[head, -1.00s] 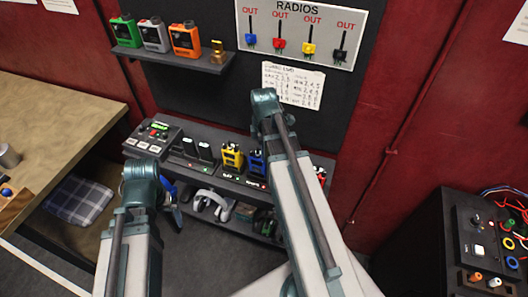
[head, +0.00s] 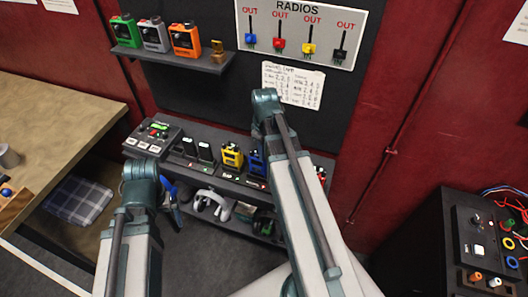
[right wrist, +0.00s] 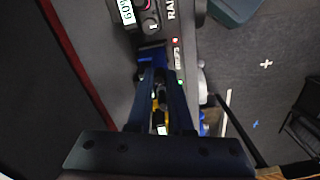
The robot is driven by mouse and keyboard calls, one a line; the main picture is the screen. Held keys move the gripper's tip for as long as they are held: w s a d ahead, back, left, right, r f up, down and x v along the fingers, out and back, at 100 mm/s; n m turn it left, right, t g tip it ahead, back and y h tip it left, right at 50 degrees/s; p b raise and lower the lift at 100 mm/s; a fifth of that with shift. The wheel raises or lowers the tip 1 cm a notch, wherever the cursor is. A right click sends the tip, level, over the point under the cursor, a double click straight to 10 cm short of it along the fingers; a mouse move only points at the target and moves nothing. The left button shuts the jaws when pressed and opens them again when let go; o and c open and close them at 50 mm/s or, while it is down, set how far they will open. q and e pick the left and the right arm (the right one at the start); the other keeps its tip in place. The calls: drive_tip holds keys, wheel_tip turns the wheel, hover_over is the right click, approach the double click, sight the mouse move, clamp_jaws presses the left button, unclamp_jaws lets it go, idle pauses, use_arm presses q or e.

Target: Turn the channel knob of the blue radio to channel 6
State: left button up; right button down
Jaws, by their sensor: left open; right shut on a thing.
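The blue radio (head: 257,163) stands in the charging row on the shelf, beside the yellow radio (head: 232,155). My right arm partly hides it. In the right wrist view the dark blue fingers of my right gripper (right wrist: 154,72) reach to the blue radio (right wrist: 152,54) and are shut at its top. The channel knob between the fingertips is too small and hidden to read its setting. My left gripper (head: 173,193) is open and empty, in front of the shelf at the left, mostly behind its own wrist.
A headset (head: 211,204) is below. A board of coloured pegs (head: 295,32) and a paper list (head: 293,85) hang above. A workbench (head: 50,130) is at left.

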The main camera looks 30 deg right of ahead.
drive_tip(key=m, duration=0.6)
idle(0.6)
drive_tip(key=c, duration=0.8)
unclamp_jaws()
drive_tip(key=shift+r, duration=0.1)
wheel_tip(320, 180, up, 14)
drive_tip(key=p, duration=1.3)
drive_tip(key=shift+f+p, duration=0.2)
drive_tip(key=shift+p, duration=0.2)
drive_tip(key=shift+d, duration=0.1)
